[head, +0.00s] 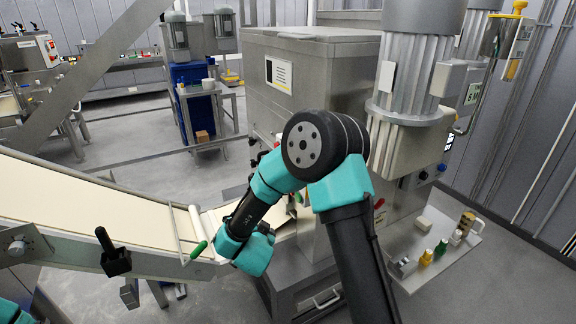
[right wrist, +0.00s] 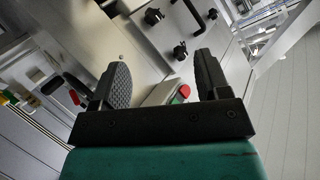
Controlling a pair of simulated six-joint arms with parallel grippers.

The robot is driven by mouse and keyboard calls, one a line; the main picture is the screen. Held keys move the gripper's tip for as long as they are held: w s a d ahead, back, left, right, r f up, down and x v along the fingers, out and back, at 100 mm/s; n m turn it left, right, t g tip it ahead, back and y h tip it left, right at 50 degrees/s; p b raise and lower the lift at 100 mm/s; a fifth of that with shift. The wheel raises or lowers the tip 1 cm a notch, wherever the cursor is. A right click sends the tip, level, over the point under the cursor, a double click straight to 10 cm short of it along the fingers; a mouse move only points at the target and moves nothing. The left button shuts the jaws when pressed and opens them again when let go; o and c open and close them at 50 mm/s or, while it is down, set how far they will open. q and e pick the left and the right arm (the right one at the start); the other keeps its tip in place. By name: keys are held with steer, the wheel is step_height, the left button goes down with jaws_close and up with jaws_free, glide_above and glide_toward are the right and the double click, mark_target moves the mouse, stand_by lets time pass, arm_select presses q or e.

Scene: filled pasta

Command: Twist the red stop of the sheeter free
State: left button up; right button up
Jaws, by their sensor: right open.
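In the right wrist view, my right gripper (right wrist: 160,62) is open, with its two dark fingers spread wide and nothing held. A round red stop (right wrist: 184,91) shows between the fingers, closer to the right one, beyond the gripper's base. It sits by a pale grey box and looks apart from both fingers. In the head view my right arm's teal wrist reaches down over the end of the conveyor, and its fingers are hidden. My left gripper is in neither view.
A cream conveyor belt (head: 110,205) slopes in from the left, with a black handle (head: 115,255) on its near side. A large steel machine (head: 310,80) stands behind my right arm. A small shelf (head: 437,255) with bottles is at the right. Dark knobs (right wrist: 180,52) show on the panel in the wrist view.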

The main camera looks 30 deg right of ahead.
steer(key=s+a+r+m+g+h, duration=0.2)
steer(key=r+m+h, duration=0.1)
steer(key=r, duration=0.5)
steer(key=s+a+r+m+g+h, duration=0.2)
steer(key=r+m, duration=0.4)
steer(key=r, duration=0.3)
steer(key=s+a+r+m+g+h, duration=0.2)
steer(key=r+m, duration=0.3)
steer(key=r, duration=0.3)
steer(key=shift+s+a+r+g+h, duration=0.35)
steer(key=shift+s+g+h, duration=0.15)
steer(key=shift+s+h, duration=0.4)
steer(key=shift+d, duration=0.1)
steer(key=x, duration=1.7)
steer(key=shift+d, duration=0.15)
steer(key=shift+w, duration=0.1)
steer(key=c, duration=0.9)
steer(key=shift+f, duration=0.1)
